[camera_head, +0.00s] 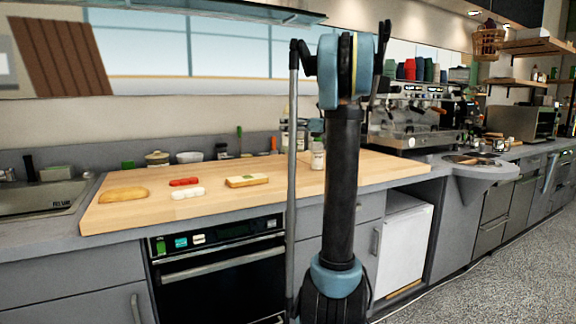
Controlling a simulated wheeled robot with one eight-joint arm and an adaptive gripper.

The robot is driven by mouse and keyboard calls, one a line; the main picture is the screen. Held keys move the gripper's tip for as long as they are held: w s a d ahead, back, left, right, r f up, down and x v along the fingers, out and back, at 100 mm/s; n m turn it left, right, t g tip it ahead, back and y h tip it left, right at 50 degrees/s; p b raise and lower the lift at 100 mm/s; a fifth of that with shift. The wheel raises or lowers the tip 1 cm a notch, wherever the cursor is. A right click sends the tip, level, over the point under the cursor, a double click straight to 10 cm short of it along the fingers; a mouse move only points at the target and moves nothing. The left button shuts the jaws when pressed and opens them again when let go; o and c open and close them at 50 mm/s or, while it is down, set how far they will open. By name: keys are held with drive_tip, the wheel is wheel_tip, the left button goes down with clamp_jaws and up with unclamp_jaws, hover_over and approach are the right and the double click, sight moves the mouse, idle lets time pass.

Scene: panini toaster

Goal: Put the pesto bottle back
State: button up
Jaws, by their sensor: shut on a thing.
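I cannot make out my gripper; my own upright arm stands in the middle of the view and covers the space behind it. A small pale jar-like bottle (318,156) shows upright just left of my arm, over the right part of the wooden board (385,172). It is partly blurred, and I cannot tell if it is the pesto bottle or if anything touches it. Other bottles (293,133) stand behind it near the wall, partly covered by my arm.
On the board lie a bread roll (123,194), red slices (184,181), white slices (187,193) and a topped bread slice (247,180). A sink (40,198) is at left. A coffee machine (410,125) stands at right. The board's front middle is clear.

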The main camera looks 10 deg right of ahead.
sight(290, 146)
drive_tip(key=shift+d+f, duration=0.1)
drive_tip(key=shift+f, duration=4.4)
drive_tip(key=o, duration=1.3)
drive_tip(key=shift+f, duration=0.1)
drive_tip(key=shift+c, duration=0.2)
drive_tip(key=shift+d, duration=0.1)
drive_tip(key=v, duration=1.2)
